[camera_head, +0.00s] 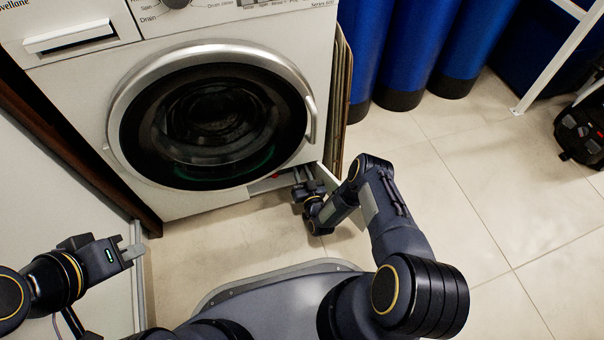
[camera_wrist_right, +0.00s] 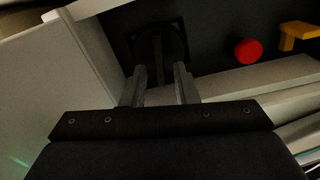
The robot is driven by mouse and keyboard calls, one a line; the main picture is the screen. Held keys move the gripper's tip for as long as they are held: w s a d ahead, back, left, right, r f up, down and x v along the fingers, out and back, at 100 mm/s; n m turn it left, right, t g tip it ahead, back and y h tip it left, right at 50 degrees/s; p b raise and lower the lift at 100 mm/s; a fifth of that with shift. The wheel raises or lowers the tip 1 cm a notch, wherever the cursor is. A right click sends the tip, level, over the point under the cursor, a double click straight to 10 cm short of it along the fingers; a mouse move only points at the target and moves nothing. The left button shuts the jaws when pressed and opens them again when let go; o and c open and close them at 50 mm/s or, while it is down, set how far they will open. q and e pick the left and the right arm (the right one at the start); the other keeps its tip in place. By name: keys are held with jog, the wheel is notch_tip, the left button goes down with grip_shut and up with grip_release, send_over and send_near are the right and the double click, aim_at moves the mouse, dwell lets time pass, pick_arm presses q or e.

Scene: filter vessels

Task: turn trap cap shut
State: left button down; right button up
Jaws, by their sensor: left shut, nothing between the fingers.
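The trap cap (camera_wrist_right: 170,42) is a dark cap with a raised grip bar, set in the dark recess low on the washing machine. In the right wrist view my right gripper (camera_wrist_right: 160,86) points at it with one finger on each side of the bar. Gaps show between the fingers and the bar, so the gripper is open around it. In the head view the right gripper (camera_head: 308,188) is at the machine's lower right corner, and the cap is hidden there. My left gripper (camera_head: 134,252) is shut and empty at the left, away from the machine.
The washing machine (camera_head: 180,205) has its round door closed. A small flap (camera_head: 328,178) stands open beside the right gripper. A red knob (camera_wrist_right: 248,51) and a yellow-orange part (camera_wrist_right: 298,35) sit right of the cap.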

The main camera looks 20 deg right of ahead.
grip_shut()
jog(key=shift+m, duration=0.4)
jog(key=m, duration=1)
jog(key=shift+d+f, duration=0.4)
jog(key=m, duration=0.4)
jog(key=shift+f+m, duration=0.2)
jog(key=shift+m, duration=0.2)
jog(key=shift+o, duration=0.8)
grip_release()
